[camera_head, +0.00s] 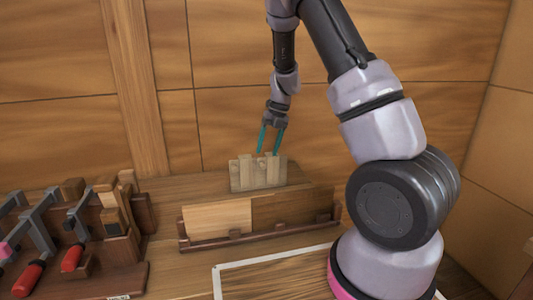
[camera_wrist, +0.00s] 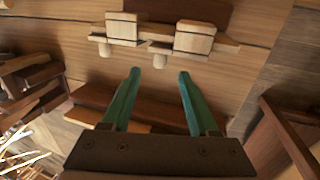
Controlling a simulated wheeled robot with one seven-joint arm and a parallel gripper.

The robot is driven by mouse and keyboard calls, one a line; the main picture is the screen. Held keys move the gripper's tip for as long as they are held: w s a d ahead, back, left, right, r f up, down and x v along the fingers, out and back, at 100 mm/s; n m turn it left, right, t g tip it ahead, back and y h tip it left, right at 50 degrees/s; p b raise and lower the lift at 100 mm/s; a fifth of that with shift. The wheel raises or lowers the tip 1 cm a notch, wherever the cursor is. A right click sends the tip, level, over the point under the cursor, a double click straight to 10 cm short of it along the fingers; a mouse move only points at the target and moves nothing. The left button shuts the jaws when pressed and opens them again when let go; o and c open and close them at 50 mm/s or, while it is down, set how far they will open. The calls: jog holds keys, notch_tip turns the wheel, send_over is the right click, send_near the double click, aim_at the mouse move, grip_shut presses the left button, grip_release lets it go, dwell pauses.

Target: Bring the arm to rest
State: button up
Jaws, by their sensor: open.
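My gripper (camera_head: 271,142) points downward with its two teal fingers apart, just above a pale wooden piece with several upright blocks (camera_head: 258,173). In the wrist view my gripper (camera_wrist: 156,75) is open with nothing between its fingers. Pale wooden blocks on a bar (camera_wrist: 160,33) lie beyond the fingertips there. My arm reaches up from the right and bends over the bench in the head view. Whether the fingertips touch the pale piece is hard to tell, but they look apart from it.
A rack with light and dark boards (camera_head: 222,217) stands in front of the pale piece. Red-handled clamps (camera_head: 72,257) sit in a wooden holder at the left. A pale-framed panel (camera_head: 270,262) lies at the front. Plank walls close off the back and right.

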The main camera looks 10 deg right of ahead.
jog(key=shift+r, duration=0.1)
jog(key=s+d+r+n+t+y, duration=0.1)
jog(key=s+r+n+t, duration=0.1)
jog(key=s+r+n, duration=0.55)
jog(key=s+r+n+t, duration=0.1)
jog(key=s+r+n, duration=0.3)
jog(key=r+n, duration=0.6)
jog(key=s+d+r+n+t+h, duration=0.1)
jog(key=s+r+n+t, duration=0.1)
jog(key=s+r+n, duration=0.3)
jog(key=s+d+r+n+t+h, duration=0.1)
jog(key=s+r+n, duration=0.3)
jog(key=s+n, duration=0.5)
jog(key=shift+s+r+t, duration=0.4)
jog(key=shift+s+t, duration=0.2)
jog(key=shift+s, duration=0.2)
